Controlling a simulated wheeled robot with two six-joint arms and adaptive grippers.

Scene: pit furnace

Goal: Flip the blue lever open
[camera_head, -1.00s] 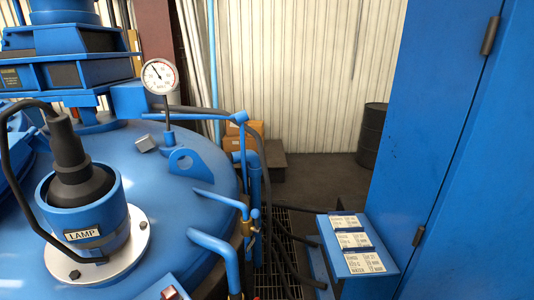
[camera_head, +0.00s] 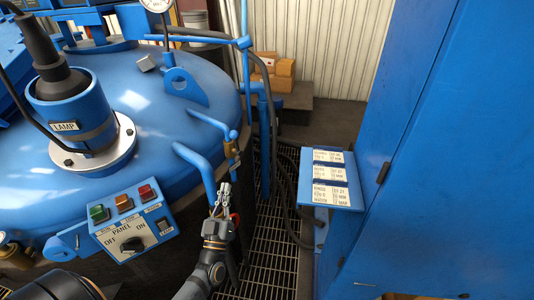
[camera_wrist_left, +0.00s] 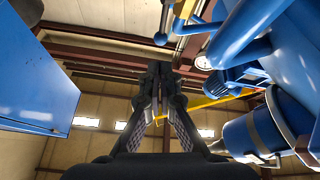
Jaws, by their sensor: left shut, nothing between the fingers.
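Bent blue pipes and handles stand at the right rim of the furnace lid. One curved blue bar (camera_head: 199,155) runs down close behind my left gripper (camera_head: 223,190). A smaller blue piece (camera_head: 232,135) sits on a brass fitting (camera_head: 229,150) just above; I cannot tell for sure which piece is the lever. My left gripper points upward, shut and empty, near the curved bar; I cannot tell whether they touch. In the left wrist view the shut fingers (camera_wrist_left: 154,90) lie below a round-ended blue rod (camera_wrist_left: 162,38). My right gripper is not in view.
A control panel (camera_head: 132,230) with coloured buttons and a knob is at the lower left. The lamp housing (camera_head: 72,105) stands on the lid (camera_head: 130,75). A blue cabinet (camera_head: 440,130) and a label stand (camera_head: 330,178) are at the right. Black hoses hang over the floor grating (camera_head: 268,250).

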